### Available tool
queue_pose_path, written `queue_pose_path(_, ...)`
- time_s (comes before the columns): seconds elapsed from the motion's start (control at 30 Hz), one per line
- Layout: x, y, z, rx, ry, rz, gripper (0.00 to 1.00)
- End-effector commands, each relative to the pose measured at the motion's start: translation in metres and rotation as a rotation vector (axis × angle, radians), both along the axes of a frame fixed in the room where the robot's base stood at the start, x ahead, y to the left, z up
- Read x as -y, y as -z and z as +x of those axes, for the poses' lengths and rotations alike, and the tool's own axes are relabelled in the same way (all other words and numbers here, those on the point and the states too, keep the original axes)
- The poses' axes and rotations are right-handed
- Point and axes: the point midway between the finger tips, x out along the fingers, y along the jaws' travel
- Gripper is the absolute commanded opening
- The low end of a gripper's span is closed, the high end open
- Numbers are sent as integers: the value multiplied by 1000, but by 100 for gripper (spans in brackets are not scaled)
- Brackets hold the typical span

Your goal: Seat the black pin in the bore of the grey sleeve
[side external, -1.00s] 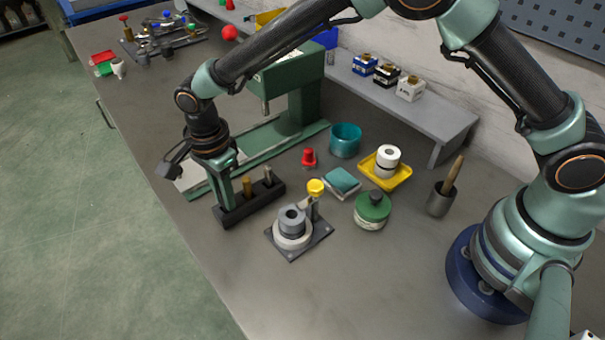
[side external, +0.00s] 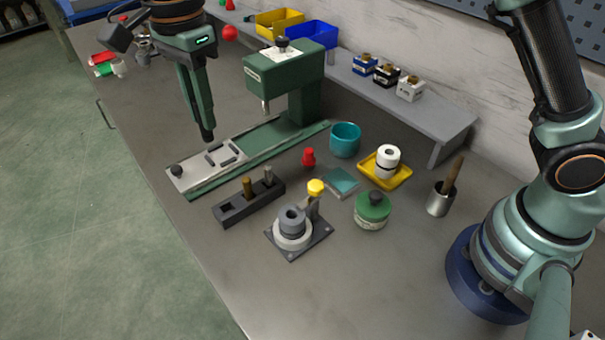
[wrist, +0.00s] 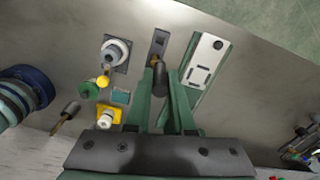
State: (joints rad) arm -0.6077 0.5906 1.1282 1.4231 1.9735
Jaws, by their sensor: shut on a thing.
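The black pin (side external: 207,135) is held upright between the fingertips of my gripper (side external: 204,112), which is shut on it. In the side view it hangs in the air, seen against the far bench and the press base. In the wrist view the pin (wrist: 160,78) shows between the two green fingers. The grey sleeve (side external: 292,222) stands upright on a pale round collar on a dark square plate, with its bore open at the top. It also shows in the wrist view (wrist: 114,51), left of the pin. Pin and sleeve are well apart.
A dark rack (side external: 233,211) holds a brass pin (side external: 248,188) and a grey pin (side external: 268,176); its left hole is empty. A green press (side external: 292,80) stands behind.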

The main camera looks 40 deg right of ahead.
Motion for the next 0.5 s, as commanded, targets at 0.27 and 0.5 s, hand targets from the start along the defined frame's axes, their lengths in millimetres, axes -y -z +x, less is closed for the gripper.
queue_pose_path(0.27, 49, -9, 10, 1, -183, 0, 0)
queue_pose_path(0.5, 119, -11, 12, 1, -481, 0, 0)
